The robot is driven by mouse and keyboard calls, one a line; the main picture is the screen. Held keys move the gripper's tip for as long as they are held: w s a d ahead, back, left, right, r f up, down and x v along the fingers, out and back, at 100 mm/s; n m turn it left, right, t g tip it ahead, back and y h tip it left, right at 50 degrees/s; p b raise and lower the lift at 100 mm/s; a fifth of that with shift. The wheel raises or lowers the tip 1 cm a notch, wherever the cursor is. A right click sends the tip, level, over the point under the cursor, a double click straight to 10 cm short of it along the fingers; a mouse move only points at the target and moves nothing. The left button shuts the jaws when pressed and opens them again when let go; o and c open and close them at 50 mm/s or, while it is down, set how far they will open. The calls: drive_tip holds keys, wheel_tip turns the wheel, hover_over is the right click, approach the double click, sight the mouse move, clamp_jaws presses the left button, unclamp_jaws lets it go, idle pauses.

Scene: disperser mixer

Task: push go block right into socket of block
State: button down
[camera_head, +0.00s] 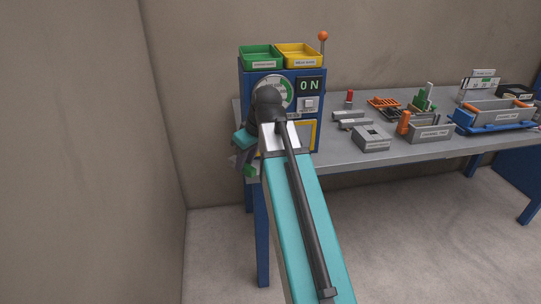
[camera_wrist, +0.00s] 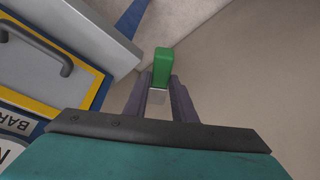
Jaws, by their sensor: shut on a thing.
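My gripper (camera_wrist: 160,92) is shut on a green block (camera_wrist: 162,66), which sticks out past the fingertips; a pale part shows between the fingers. In the head view the green block (camera_head: 250,171) shows small at the lower left of the wrist, beside the blue cabinet and partly hidden by my arm. A grey block (camera_head: 371,143) with a dark square opening in its top and a label on its front stands on the table, well to the right of my gripper. I cannot tell whether this is the socket block.
The blue cabinet (camera_head: 313,138) has an ON display (camera_head: 309,85), green (camera_head: 259,63) and yellow (camera_head: 298,62) trays on top. Its yellow-framed door (camera_wrist: 45,65) with a handle is left of my gripper. Grey bins, an orange rack (camera_head: 383,102) and small parts crowd the table's right side.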

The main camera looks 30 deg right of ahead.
drive_tip(key=w+a+f+m+h, duration=0.1)
drive_tip(key=a+m, duration=0.3)
drive_tip(key=a, duration=0.9)
drive_tip(key=shift+w+a+f+h, duration=0.15)
drive_tip(key=shift+a+f+h, duration=0.05)
drive_tip(key=shift+f+h, duration=0.15)
drive_tip(key=shift+d, duration=0.1)
